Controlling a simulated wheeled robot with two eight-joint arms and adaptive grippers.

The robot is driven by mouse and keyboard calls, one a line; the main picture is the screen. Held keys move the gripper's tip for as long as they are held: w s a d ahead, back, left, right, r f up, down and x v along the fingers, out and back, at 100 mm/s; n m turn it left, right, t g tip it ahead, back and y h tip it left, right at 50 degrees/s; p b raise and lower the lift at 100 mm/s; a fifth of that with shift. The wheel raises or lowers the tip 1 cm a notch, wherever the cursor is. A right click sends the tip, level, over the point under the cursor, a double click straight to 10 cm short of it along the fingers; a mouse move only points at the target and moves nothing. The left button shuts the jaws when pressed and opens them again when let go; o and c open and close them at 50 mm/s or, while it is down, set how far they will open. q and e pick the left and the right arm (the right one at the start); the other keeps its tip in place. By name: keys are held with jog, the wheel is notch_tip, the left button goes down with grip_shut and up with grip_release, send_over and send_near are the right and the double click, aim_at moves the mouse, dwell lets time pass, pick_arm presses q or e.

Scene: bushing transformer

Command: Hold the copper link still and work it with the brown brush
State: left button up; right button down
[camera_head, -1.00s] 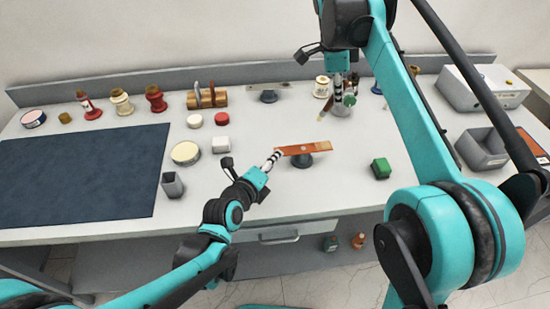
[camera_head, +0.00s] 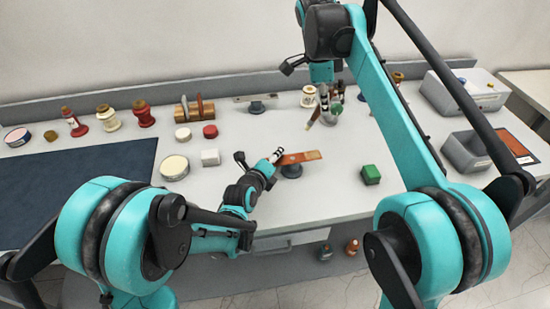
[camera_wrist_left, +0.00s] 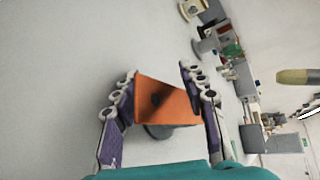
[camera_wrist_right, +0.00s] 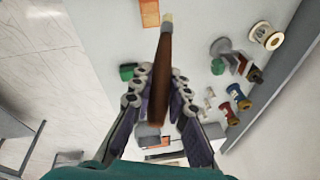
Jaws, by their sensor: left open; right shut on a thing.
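The copper link (camera_head: 303,156) is a flat orange-brown bar lying on a small dark round stand (camera_head: 292,171) on the bench. My left gripper (camera_head: 277,156) is at the link's left end. In the left wrist view the open fingers (camera_wrist_left: 160,88) stand on either side of the link (camera_wrist_left: 165,103), with a gap on the right side. My right gripper (camera_head: 330,97) is above the bench behind the link. In the right wrist view its fingers (camera_wrist_right: 160,85) are shut on the brown brush (camera_wrist_right: 163,65), whose pale tip points toward the link (camera_wrist_right: 150,12), apart from it.
A green block (camera_head: 371,174) sits right of the link. A white block (camera_head: 210,157), a round tin (camera_head: 174,167) and a red round piece (camera_head: 210,131) stand to the left. A dark mat (camera_head: 75,185) covers the left bench.

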pick_arm(q)
grip_shut()
jog(key=shift+s, duration=0.1)
jog(key=shift+f, duration=0.1)
dwell(0.5)
